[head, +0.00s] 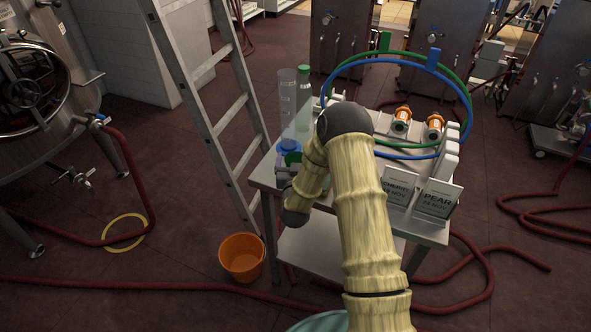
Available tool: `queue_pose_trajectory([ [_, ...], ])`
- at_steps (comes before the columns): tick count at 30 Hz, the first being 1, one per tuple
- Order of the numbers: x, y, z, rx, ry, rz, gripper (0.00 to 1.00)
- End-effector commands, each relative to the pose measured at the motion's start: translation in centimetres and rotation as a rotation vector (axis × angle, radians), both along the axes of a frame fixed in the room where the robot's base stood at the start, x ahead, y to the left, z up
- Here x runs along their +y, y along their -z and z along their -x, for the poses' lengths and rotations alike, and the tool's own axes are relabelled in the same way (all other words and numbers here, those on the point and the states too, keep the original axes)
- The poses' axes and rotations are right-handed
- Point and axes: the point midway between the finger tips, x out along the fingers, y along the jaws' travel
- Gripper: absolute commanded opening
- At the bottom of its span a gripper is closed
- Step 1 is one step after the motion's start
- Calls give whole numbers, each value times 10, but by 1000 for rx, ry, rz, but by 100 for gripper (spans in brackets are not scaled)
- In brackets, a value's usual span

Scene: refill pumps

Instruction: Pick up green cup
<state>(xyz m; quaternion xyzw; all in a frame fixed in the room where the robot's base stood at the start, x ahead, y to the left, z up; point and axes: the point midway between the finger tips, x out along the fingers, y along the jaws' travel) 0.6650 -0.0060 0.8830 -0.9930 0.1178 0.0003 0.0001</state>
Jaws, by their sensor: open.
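A small patch of green (293,158) shows at the left end of the metal table, right beside my gripper and partly behind my arm. It may be the green cup, but too little of it shows to be sure. My gripper (284,168) is at the table's left edge, small and partly hidden by my wrist. It is open; whether its fingers are around the green thing or only beside it cannot be told.
The metal table (428,232) holds a clear cylinder (287,95), a green-capped bottle (304,85), blue and green hose loops, two orange-and-white fittings and a PEAR card (437,199). A ladder (205,95) stands close at left. An orange bucket (242,257) sits on the floor.

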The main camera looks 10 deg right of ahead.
Motion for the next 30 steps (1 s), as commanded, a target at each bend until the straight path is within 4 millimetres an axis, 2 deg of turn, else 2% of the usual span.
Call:
queue_pose_trajectory([
  [2,0,0,0,0,0,0,85],
  [3,0,0,0,0,0,0,81],
  [9,0,0,0,0,0,0,42],
  [10,0,0,0,0,0,0,38],
  [23,2,-4,0,-1,-2,0,37],
  [26,2,-11,0,-3,-4,1,37],
  [30,2,-31,0,-5,-4,1,37],
])
